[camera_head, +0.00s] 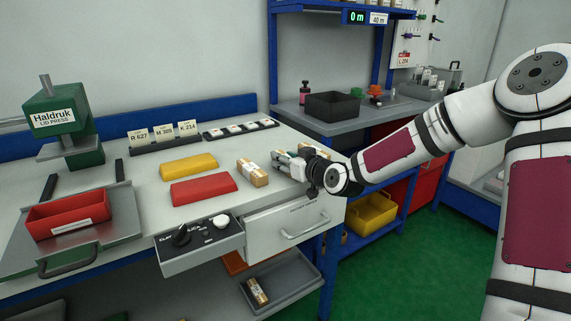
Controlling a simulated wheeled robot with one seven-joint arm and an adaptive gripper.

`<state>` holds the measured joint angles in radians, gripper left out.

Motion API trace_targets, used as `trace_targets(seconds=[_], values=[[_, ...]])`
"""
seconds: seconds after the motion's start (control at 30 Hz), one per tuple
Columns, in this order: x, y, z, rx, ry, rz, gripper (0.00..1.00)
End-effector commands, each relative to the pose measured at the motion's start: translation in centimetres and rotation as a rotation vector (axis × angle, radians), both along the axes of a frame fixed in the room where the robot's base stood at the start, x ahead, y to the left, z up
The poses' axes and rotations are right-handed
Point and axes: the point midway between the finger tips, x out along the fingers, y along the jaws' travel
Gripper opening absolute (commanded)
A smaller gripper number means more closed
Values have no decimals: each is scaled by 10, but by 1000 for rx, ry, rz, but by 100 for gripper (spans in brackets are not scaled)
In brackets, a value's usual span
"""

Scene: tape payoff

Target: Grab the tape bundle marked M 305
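A tan tape bundle (252,173) with a pale band lies on the grey bench top, right of the yellow and red blocks. Its marking is too small to read. My gripper (277,163) is just right of this bundle, low over the bench, with its fingers toward it; a gap seems to separate them. Whether the fingers are open is not clear. Another tan bundle (257,291) lies in the grey tray below the bench, its marking also unreadable.
A yellow block (188,167) and a red block (203,190) lie left of the bundle. A control box (200,246) and a drawer (292,228) are at the front edge. A lid press (65,130) and a red tray (67,215) are at left.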

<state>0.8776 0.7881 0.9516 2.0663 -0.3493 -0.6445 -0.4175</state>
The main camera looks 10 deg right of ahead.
Motion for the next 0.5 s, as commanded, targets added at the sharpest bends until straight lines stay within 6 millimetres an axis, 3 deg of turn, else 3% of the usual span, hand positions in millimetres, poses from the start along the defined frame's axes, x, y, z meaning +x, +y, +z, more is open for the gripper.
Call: trace_targets(seconds=[0.03,0.1,0.5], values=[[0,0,0,0,0,0,16],[0,0,0,0,0,0,0],[0,0,4,-1,-1,0,0]])
